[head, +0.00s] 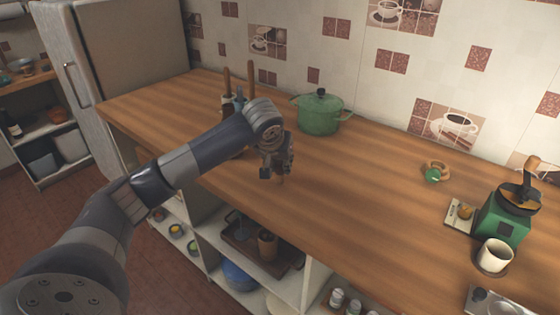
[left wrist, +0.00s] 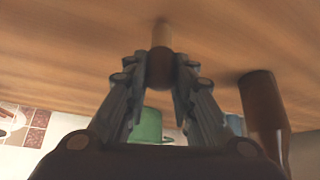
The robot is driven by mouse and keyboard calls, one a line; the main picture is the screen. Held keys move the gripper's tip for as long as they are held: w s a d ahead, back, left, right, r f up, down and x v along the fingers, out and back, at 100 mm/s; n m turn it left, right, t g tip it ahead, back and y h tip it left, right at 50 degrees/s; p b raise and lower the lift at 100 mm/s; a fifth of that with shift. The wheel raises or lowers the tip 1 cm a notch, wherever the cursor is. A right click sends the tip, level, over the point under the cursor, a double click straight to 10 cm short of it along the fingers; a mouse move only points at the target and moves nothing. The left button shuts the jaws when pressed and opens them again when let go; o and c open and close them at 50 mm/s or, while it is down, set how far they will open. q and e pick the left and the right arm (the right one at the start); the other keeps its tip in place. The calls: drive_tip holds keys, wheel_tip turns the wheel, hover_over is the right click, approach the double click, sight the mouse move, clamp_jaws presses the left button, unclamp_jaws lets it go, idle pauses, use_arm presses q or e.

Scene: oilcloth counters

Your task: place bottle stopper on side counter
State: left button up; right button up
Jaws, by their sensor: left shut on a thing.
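My left gripper (head: 277,170) is over the wooden counter (head: 345,200), pointing down, near the front edge. In the left wrist view my left gripper (left wrist: 160,75) is shut on the bottle stopper (left wrist: 161,66), a small brown piece with a lighter tan end facing the counter. In the head view only a small tip of it shows below the fingers. I cannot tell whether that tip touches the counter. My right gripper is not in view.
A green lidded pot (head: 320,112) stands behind the gripper by the wall. Upright wooden handles (head: 251,80) stand to its left. A green grinder (head: 505,215), a white cup (head: 494,254) and a small green-and-tan item (head: 433,174) are at right. The counter's middle is clear.

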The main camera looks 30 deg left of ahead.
use_arm(q)
drive_tip(key=shift+f, duration=0.2)
drive_tip(key=shift+f, duration=0.2)
drive_tip(key=o, duration=0.8)
drive_tip(key=shift+r, duration=0.15)
drive_tip(key=shift+s+r, duration=0.1)
drive_tip(key=shift+r, duration=0.2)
drive_tip(key=b+v, duration=0.1)
drive_tip(key=v, duration=1)
drive_tip(key=shift+s+r, duration=0.2)
